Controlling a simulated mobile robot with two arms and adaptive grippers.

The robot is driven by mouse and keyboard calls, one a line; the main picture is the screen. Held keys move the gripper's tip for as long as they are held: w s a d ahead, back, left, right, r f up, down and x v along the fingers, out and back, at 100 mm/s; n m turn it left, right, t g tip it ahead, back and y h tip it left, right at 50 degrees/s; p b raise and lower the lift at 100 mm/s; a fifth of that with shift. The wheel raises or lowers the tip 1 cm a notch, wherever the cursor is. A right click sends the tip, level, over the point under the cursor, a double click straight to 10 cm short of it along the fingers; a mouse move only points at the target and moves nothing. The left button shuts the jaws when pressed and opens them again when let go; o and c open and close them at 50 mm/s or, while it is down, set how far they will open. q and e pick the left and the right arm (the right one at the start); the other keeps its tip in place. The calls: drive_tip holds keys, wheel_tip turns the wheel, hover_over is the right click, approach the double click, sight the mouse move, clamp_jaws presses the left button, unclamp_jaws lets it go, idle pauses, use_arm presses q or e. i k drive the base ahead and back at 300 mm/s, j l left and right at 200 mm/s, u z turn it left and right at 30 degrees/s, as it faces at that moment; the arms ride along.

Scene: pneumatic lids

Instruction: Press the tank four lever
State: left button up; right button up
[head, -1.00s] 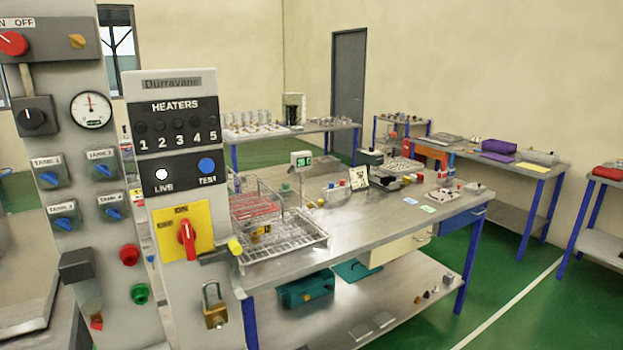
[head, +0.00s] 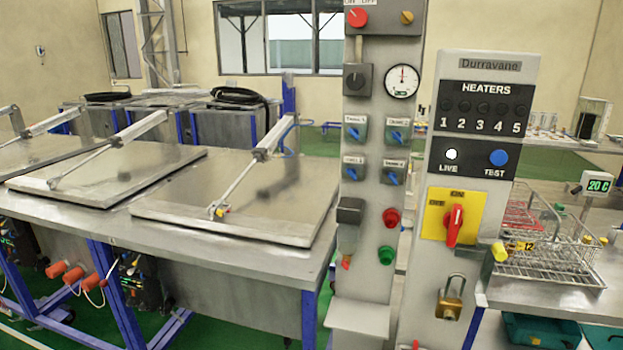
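The tank four lever (head: 394,178) is a blue handle on a grey switch block, at the lower right of a group of similar levers on the tall grey control column. Its label is small and blurred now. The tank three lever (head: 353,173) is left of it, the tank two lever (head: 397,135) above it, and the tank one lever (head: 354,132) at the upper left. All the blue handles look tilted. Neither of my grippers is in view.
A red button (head: 391,218) and a green button (head: 387,255) sit below the levers. A heater panel (head: 484,110) with a red rotary switch (head: 454,226) stands to the right. Lidded metal tanks (head: 240,195) fill the left, their lids down. A bench with wire baskets (head: 550,262) is at right.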

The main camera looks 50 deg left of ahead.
sight(104, 283)
drive_tip(key=u, duration=1.9)
drive_tip(key=i+j+u, duration=0.1)
drive_tip(key=u, duration=0.65)
drive_tip(key=i+l+u, duration=0.1)
drive_tip(key=i+u, duration=0.25)
drive_tip(key=i, duration=0.2)
drive_tip(key=i+l+u, duration=0.2)
drive_tip(key=i+u, duration=0.15)
drive_tip(key=i, duration=0.15)
drive_tip(key=i+l, duration=0.25)
drive_tip(key=i, duration=0.25)
